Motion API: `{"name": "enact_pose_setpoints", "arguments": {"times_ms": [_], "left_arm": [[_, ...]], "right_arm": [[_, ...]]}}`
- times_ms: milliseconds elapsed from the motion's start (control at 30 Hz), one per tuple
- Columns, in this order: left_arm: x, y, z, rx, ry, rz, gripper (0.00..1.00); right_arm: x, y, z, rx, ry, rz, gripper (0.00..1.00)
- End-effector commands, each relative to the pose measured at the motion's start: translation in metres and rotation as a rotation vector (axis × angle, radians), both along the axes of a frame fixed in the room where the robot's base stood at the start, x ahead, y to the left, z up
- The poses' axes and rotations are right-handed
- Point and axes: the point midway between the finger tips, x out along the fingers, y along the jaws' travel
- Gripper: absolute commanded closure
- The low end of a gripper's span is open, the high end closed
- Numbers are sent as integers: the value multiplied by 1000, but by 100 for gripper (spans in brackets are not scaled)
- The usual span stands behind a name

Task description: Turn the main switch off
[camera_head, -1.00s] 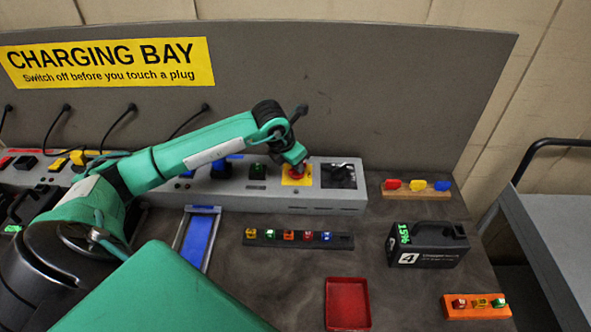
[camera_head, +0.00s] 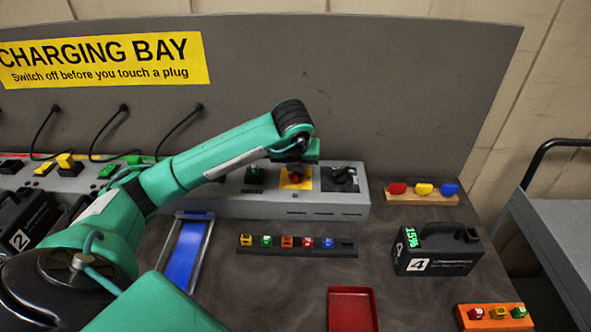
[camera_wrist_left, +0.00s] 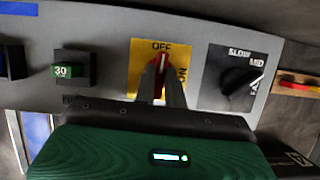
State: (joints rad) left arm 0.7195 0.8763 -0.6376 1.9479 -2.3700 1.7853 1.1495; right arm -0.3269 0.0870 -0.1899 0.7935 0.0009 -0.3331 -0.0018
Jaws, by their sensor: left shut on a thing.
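The main switch is a red knob (camera_head: 294,173) on a yellow plate (camera_head: 284,184), on the grey panel. In the left wrist view the knob (camera_wrist_left: 163,61) has a pale mark pointing up at the word OFF; ON is at its right. My left gripper (camera_wrist_left: 162,84) is shut on the knob, a finger on either side. In the head view the hand is over the switch, and its fingertips are hard to see. My right gripper is in neither view.
A black SLOW/MID dial (camera_head: 341,178) is just right of the switch, and a green plug (camera_head: 254,175) is to its left. A block strip (camera_head: 300,252), a red tray (camera_head: 352,312) and battery 4 (camera_head: 437,250) are on the bench. A trolley (camera_head: 545,220) stands at the right.

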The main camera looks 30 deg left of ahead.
Motion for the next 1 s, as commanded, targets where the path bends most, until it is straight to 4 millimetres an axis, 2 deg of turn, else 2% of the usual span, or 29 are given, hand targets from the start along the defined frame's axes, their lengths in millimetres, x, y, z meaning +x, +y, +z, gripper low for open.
{"name": "enact_pose_setpoints", "arguments": {"times_ms": [667, 700, 767, 1000], "left_arm": [[1, 0, 1, 0, -1, 56, 100], [1, 0, 1, 0, -1, 56, 80], [1, 0, 1, 0, -1, 56, 69], [0, 0, 0, 0, 0, 55, 66]], "right_arm": [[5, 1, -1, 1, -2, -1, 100], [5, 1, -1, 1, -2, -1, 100], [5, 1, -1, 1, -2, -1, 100], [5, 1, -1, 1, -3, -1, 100]]}}
